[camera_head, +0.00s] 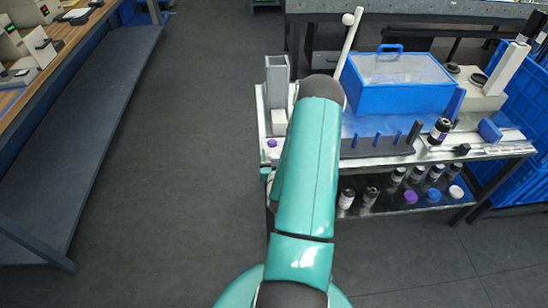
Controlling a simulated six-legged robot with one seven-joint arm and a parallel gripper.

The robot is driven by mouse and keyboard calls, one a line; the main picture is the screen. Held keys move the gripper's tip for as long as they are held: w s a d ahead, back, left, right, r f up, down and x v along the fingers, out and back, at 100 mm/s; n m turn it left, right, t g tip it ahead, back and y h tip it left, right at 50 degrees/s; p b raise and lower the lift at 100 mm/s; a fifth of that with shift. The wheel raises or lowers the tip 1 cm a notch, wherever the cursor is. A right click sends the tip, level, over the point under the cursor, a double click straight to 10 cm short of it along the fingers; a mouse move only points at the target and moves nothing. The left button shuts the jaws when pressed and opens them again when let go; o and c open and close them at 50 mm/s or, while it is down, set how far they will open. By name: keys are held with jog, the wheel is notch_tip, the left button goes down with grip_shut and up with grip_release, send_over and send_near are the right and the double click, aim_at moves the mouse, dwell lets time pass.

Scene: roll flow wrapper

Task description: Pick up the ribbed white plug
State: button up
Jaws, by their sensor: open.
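A small round white piece (455,192) lies at the right end of the lower shelf of the cart, beside a blue one (433,195) and a purple one (410,197). It could be the white plug, but it is too small to make out ribs. My teal arm reaches forward over the left part of the cart and hides what is behind it. My gripper cannot be made out in this view. The white piece is clear of the arm, to its right.
The cart top (485,152) holds a blue lidded box (398,95), a grey upright holder (276,78) and a dark rack with blue pegs (375,145). Several dark bottles stand on the lower shelf. A blue crate (515,150) is at right. The floor (170,150) at left is clear.

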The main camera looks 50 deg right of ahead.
jog(key=c, duration=1)
jog(key=shift+r, duration=0.1)
